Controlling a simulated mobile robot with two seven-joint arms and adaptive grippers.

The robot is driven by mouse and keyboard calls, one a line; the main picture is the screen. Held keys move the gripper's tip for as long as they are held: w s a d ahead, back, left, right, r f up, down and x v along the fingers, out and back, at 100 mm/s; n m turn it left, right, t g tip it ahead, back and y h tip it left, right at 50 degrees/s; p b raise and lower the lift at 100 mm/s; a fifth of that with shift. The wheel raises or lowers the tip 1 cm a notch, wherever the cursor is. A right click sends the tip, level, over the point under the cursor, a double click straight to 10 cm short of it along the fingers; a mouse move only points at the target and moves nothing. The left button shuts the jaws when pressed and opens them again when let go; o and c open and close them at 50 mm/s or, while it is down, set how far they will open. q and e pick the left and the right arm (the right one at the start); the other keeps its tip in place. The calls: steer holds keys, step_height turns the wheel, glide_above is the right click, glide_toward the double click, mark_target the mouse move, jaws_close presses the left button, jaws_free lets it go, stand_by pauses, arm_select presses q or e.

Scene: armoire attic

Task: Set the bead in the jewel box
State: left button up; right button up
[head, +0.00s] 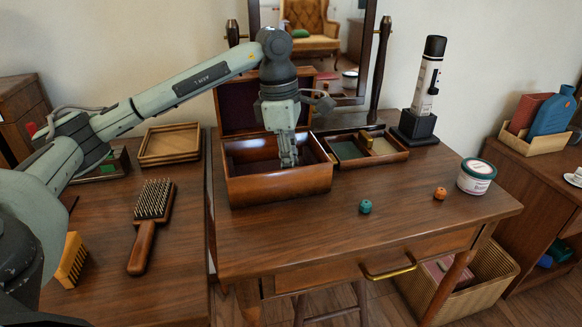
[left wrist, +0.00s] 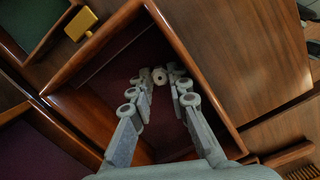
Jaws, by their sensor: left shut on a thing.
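The jewel box (head: 280,187) is a brown wooden box with a dark red lining, standing open on the dressing table with its lid raised at the back. My left gripper (head: 289,160) points down into its opening. In the left wrist view the gripper (left wrist: 160,84) is shut on a small pale bead (left wrist: 160,75) with a dark hole, held at the fingertips. The box's walls (left wrist: 197,62) surround the fingers there. The head view does not clearly show the bead. My right gripper is not in view.
A teal bead (head: 365,206) and an orange bead (head: 440,193) lie on the table near a lidded jar (head: 476,177). A compartment tray (head: 386,157) stands right of the box. A mirror (head: 351,97) stands behind. The table's front middle is clear.

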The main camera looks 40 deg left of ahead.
arm_select(q)
steer(key=shift+f, duration=0.15)
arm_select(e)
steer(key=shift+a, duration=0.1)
arm_select(q)
steer(key=o, duration=0.5)
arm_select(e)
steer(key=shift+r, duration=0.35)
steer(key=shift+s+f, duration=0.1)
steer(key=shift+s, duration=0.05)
arm_select(q)
steer(key=shift+r, duration=0.3)
steer(key=shift+s+a+r+p, duration=0.1)
steer(key=shift+a+r+p, duration=0.1)
steer(key=shift+r, duration=1.75)
steer(key=shift+s+a+r+p, duration=0.15)
steer(key=shift+a+r+p, duration=0.1)
steer(key=shift+r, duration=1.7)
steer(key=shift+s+a+r+p, duration=0.1)
steer(key=shift+a+r+p, duration=0.1)
steer(key=shift+r, duration=1.75)
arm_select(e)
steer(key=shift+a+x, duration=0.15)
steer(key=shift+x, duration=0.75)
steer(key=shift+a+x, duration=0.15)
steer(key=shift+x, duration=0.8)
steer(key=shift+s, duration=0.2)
